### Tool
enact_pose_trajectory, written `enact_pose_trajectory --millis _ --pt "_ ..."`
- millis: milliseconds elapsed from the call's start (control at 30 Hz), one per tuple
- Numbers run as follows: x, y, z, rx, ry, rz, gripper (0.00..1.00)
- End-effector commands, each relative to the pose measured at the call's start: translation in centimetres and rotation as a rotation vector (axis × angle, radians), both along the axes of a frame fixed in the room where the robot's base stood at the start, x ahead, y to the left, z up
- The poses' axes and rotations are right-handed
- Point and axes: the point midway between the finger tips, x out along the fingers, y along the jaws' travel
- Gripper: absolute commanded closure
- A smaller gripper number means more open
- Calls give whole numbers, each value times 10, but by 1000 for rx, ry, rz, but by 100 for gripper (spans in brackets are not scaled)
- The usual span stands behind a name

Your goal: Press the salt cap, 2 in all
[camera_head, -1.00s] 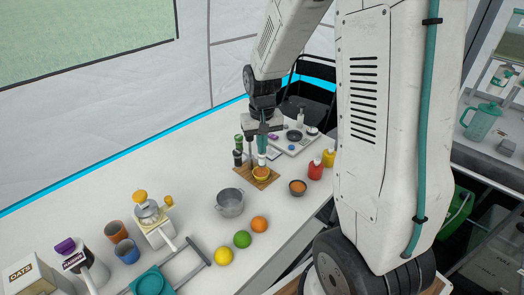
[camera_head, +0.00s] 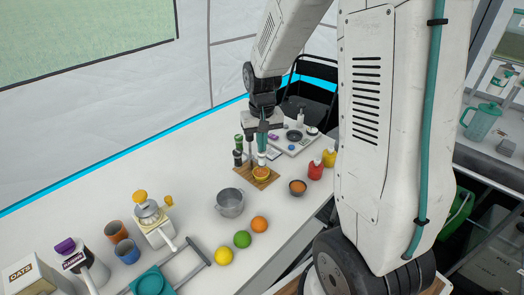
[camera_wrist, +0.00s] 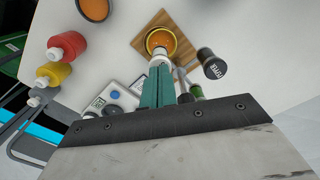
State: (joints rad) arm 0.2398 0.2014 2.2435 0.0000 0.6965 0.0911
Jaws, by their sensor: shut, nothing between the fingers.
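My gripper (camera_head: 262,157) is shut and empty, pointing down with teal fingers and pale tips, which also show in the wrist view (camera_wrist: 160,60). The tips are over or close to a small yellow-rimmed dish of orange contents (camera_head: 261,173) on a wooden board; contact cannot be told. A slim grey shaker-like item (camera_wrist: 181,74), possibly the salt, stands just right of the fingers in the wrist view, partly hidden; its label cannot be read. A black-capped pepper shaker (camera_wrist: 210,62) is farther right. It stands left of the gripper in the head view (camera_head: 238,158).
A green-topped bottle (camera_head: 238,140) stands behind the pepper. A grey pot (camera_head: 230,203), an orange-filled bowl (camera_head: 297,187), red (camera_head: 315,169) and yellow (camera_head: 329,158) bottles surround the board (camera_head: 243,171). Fruit lies nearer.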

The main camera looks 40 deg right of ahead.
Motion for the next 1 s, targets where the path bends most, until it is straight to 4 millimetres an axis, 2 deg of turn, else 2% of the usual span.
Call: enact_pose_trajectory --millis 367,1000 --pt "0 0 -8 1 2 0 100" --pt "0 0 1 0 1 0 100"
